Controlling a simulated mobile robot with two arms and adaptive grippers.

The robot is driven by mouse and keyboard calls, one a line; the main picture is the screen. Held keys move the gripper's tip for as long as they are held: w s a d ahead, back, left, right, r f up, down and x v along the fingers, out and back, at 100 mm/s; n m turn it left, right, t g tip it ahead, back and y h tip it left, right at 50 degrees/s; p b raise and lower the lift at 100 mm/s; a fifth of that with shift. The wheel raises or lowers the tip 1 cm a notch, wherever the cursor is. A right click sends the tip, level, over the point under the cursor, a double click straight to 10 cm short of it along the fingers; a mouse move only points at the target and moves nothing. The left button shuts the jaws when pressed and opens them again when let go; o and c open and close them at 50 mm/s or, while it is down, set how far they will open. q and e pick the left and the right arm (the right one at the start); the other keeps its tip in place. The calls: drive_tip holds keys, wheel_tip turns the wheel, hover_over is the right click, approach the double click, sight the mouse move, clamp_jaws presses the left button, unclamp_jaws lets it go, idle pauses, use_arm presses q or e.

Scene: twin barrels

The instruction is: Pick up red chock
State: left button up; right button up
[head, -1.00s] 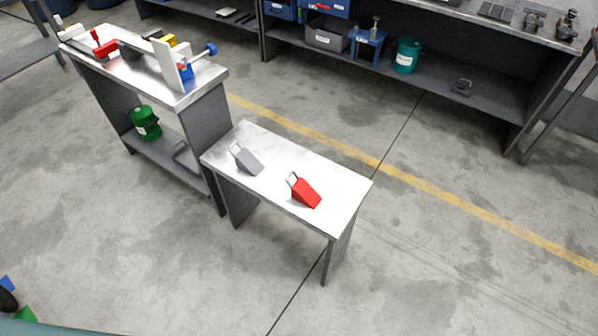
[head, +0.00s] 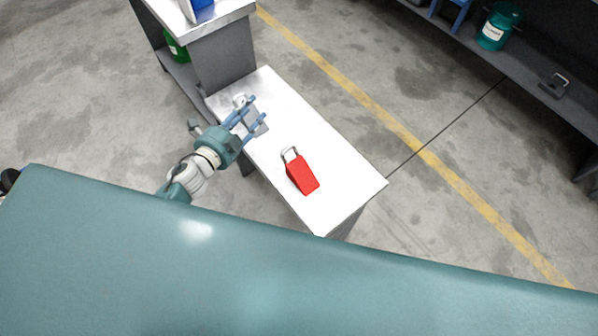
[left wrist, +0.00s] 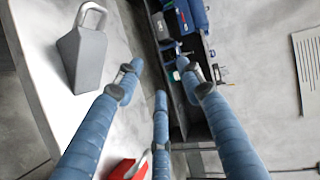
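The red chock (head: 302,175), a wedge with a metal loop handle, lies on the small light-topped table (head: 345,187). Its red edge shows at the bottom of the left wrist view (left wrist: 122,169), partly hidden by fingers. My left gripper (head: 256,108) is open and empty, with its blue fingers spread over the grey chock's end of the table, to the upper left of the red chock. The fingers also show in the left wrist view (left wrist: 160,72). My right gripper is in neither view.
A grey chock (left wrist: 85,58) with a handle lies on the table beside my left fingers; in the head view they partly cover it. A taller bench (head: 222,55) adjoins the table's far end. The floor right of the table is clear.

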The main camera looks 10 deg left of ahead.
use_arm(q)
drive_tip(key=d+r+m+g+h, duration=0.2)
drive_tip(key=d+r+m+h, duration=0.3)
drive_tip(key=m, duration=0.5)
drive_tip(key=m+g+h+b, duration=0.1)
drive_tip(key=m+g+b, duration=0.1)
drive_tip(key=m+g, duration=0.85)
approach(284, 151)
drive_tip(key=f+m+t, duration=0.1)
drive_tip(key=t, duration=0.1)
drive_tip(key=shift+g, duration=0.25)
drive_tip(key=b+x, duration=0.3)
drive_tip(key=x, duration=0.7)
drive_tip(key=shift+s+f, duration=0.1)
drive_tip(key=shift+s, duration=0.1)
clamp_jaws()
